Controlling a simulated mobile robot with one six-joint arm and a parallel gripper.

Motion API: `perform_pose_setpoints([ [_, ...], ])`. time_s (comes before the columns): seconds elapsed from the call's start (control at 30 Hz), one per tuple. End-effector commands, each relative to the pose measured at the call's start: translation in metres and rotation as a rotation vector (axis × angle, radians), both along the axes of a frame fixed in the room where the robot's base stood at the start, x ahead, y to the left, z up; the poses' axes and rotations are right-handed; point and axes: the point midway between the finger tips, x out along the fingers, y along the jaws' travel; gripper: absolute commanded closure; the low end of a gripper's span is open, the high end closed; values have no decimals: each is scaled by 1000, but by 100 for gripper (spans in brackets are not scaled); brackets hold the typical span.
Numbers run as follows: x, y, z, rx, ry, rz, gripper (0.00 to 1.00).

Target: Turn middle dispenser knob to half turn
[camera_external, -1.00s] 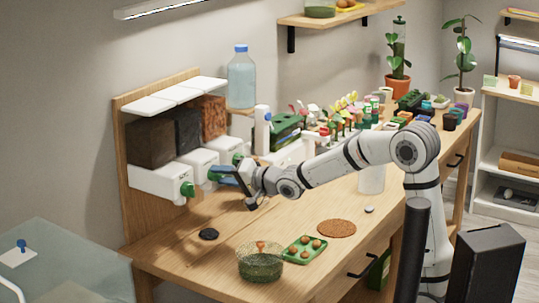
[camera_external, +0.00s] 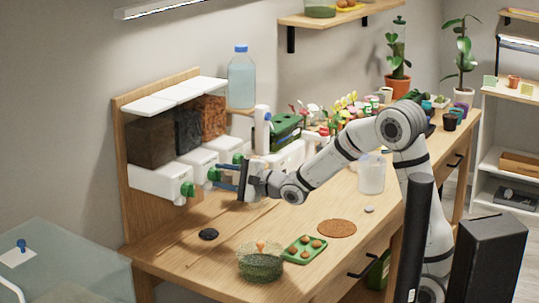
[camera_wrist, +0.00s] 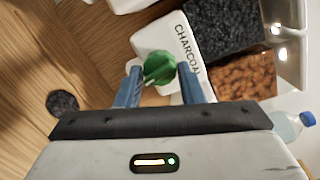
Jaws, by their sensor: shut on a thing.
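The middle dispenser (camera_external: 198,162) is a white box labelled CHARCOAL, below a bin of dark granules, and it also shows in the wrist view (camera_wrist: 165,35). Its green knob (camera_external: 213,174) faces outward, with a raised grip bar that lies tilted in the wrist view (camera_wrist: 159,68). My gripper (camera_external: 223,176) is at this knob. Its blue fingers stand on opposite sides of the knob, one above the other in the external view. In the wrist view my gripper (camera_wrist: 160,85) is shut on the knob, though finger contact is hard to see.
Green knobs of the left dispenser (camera_external: 187,189) and right dispenser (camera_external: 238,158) are close on either side. A black lump (camera_external: 208,234) lies on the bench below. A glass bowl (camera_external: 260,266), green tray (camera_external: 291,256) and brown disc (camera_external: 337,228) are nearer the front.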

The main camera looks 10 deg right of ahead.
Motion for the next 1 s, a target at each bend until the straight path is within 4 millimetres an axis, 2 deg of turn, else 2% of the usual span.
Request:
perform_pose_setpoints([
  [0.43, 1, 0, -1, 139, 141, -2, 88],
  [0.97, 1, 0, -1, 153, 153, -1, 88],
  [1.0, 1, 0, -1, 153, 153, -1, 62],
])
